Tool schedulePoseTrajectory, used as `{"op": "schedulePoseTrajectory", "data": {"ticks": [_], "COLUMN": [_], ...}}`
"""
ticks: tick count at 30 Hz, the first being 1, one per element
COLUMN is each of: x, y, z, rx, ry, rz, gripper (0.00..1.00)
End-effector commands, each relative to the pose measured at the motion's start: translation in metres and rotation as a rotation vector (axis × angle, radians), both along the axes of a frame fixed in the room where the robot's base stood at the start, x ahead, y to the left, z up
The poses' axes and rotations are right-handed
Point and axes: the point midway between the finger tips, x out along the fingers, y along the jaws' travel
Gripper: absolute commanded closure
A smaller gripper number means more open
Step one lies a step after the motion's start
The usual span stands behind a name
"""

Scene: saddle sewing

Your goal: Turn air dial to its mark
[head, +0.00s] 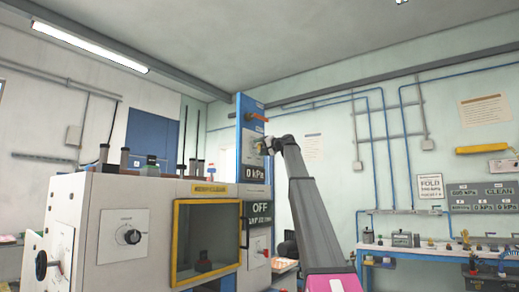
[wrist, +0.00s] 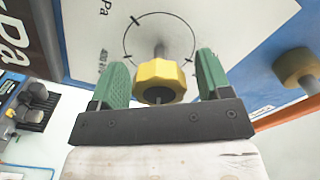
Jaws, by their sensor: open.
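The air dial is a yellow faceted knob (wrist: 160,76) on a short grey stem, standing out from a white panel (wrist: 85,38). A thin black ring with short tick marks is printed around it. My gripper (wrist: 162,70) is open, with one green finger on each side of the knob. Gaps show between the fingers and the knob, and I see no contact. In the head view my gripper (head: 262,147) is small at the blue column's panel, above a display reading 0 kPa (head: 254,173). The knob's pointer, if any, cannot be made out.
A second round tan knob (wrist: 298,68) stands on the blue edge at right in the wrist view. An orange handle (head: 256,117) sticks out above my gripper. A dark OFF sign (head: 259,208) is below. A white machine (head: 75,205) with a yellow-framed window stands left.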

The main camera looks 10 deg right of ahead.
Motion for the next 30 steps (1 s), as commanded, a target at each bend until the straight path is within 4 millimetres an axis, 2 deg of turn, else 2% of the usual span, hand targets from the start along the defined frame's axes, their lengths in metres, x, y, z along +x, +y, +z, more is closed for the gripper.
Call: {"op": "schedulePoseTrajectory", "data": {"ticks": [8, 9, 13, 14, 23, 30], "x": [0.0028, 0.0027, 0.0027, 0.0027, 0.0026, 0.0024], "y": [0.0029, 0.0028, 0.0027, 0.0027, 0.0025, 0.0027], "z": [-0.0003, -0.0003, -0.0004, -0.0004, -0.0004, 0.0], "rx": [0.0, 0.0, 0.0, 0.0, -0.014, -0.093], "ry": [0.0, 0.0, 0.0, 0.0, -0.014, -0.093], "rz": [-0.001, -0.001, 0.0, -0.001, 0.0, 0.0], "gripper": [0.29, 0.32, 0.74, 0.78, 0.78, 0.78]}}
